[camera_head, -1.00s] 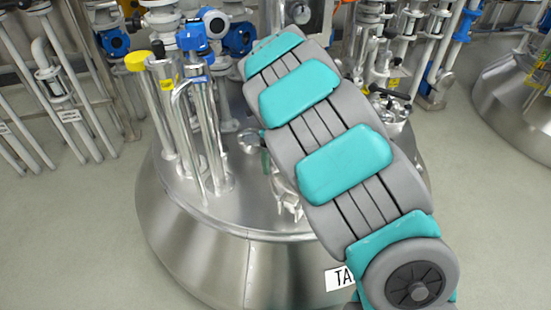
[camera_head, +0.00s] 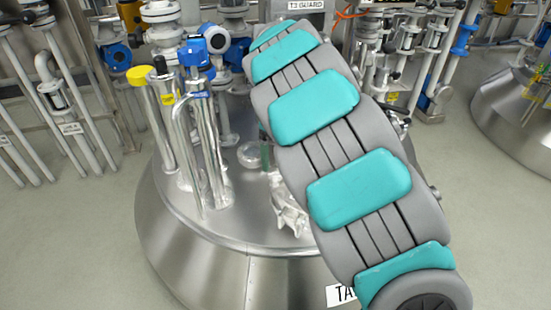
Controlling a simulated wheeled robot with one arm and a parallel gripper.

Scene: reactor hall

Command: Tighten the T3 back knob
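The steel tank (camera_head: 200,255) stands in the middle of the view, with a label partly reading "TA" (camera_head: 341,295) on its front. Several pipes and fittings rise from its lid. My grey and teal arm reaches across the right half of the lid toward the back and covers much of it. My gripper is not clearly in view. A clamp-like metal part (camera_head: 288,212) shows on the lid just left of my arm. A sign reading "T3 GUARD" (camera_head: 306,5) is at the top edge, behind my arm. I cannot make out the T3 back knob; my arm may hide it.
A yellow-capped pipe (camera_head: 152,105) and a blue-headed fitting (camera_head: 194,55) stand on the lid's left side. Pipe racks (camera_head: 70,105) line the left and back. Another tank (camera_head: 515,105) is at the right. The floor (camera_head: 60,240) is clear at front left.

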